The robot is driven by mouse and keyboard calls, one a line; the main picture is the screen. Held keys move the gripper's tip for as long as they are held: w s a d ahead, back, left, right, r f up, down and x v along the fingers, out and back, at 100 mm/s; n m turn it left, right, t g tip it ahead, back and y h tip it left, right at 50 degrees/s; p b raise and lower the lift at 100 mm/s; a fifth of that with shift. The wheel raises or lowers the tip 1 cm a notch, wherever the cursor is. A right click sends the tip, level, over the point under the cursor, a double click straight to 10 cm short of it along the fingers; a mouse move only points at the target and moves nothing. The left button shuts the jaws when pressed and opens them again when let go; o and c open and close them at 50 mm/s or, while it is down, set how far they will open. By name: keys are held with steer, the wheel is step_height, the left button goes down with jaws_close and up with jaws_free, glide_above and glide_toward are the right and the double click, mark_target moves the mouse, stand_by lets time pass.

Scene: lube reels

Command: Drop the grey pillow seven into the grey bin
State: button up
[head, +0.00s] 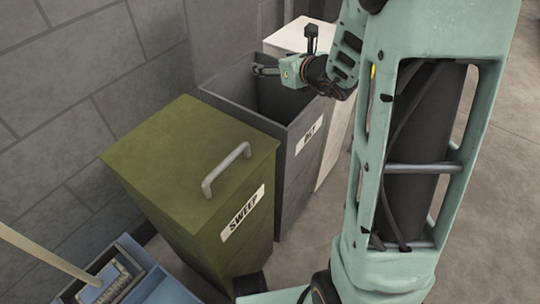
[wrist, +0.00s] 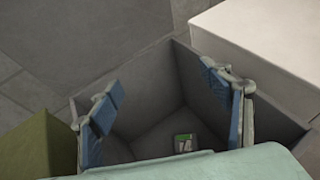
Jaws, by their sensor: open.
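The grey bin (head: 292,165) stands open beside the green bin, with a small white label on its front. My gripper (head: 262,70) is over the bin's opening. In the wrist view the two blue-padded fingers of my gripper (wrist: 160,84) are spread wide with nothing between them. The grey bin (wrist: 150,60) fills the middle of that view. A small box-like item (wrist: 186,143) with green, dark and pale parts lies on the bin's floor. It is too small to tell whether it is the grey pillow seven. No other candidate shows, and my wrist hides part of the bin.
A green bin (head: 190,150) with a closed lid, a handle and a SWEEP label stands to the left. A white bin (head: 305,36) stands behind on the right. A blue bucket (head: 160,288) with a pole is at lower left. A block wall runs behind.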

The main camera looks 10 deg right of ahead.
steer(key=v, duration=1.2)
